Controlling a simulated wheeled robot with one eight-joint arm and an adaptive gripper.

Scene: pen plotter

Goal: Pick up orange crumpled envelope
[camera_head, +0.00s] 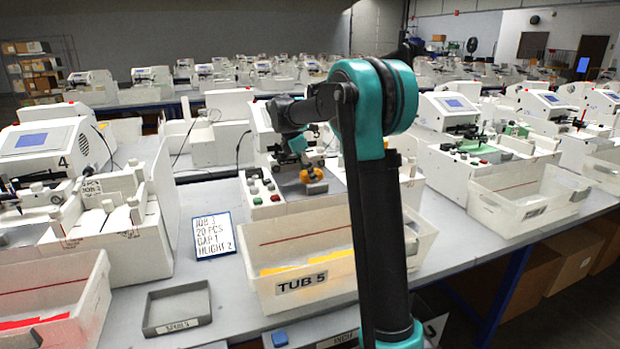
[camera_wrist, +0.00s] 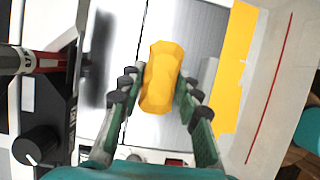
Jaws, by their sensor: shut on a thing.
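The orange crumpled envelope (camera_wrist: 161,78) is a small faceted yellow-orange lump. In the wrist view it sits between the two fingers of my gripper (camera_wrist: 160,88), which is shut on it. In the head view the envelope (camera_head: 312,175) shows at the tip of my gripper (camera_head: 307,165), in front of the grey metal plate of the plotter machine. The fingers hide part of it there. I cannot tell exactly how high it is above the plate.
The white tub labelled TUB 5 (camera_head: 303,284) stands in front of the machine, with flat yellow envelopes (camera_head: 278,269) inside. A job sign (camera_head: 208,235) and a grey tray (camera_head: 177,306) are to its left. A pen (camera_wrist: 32,62) and black knob (camera_wrist: 38,144) lie left in the wrist view.

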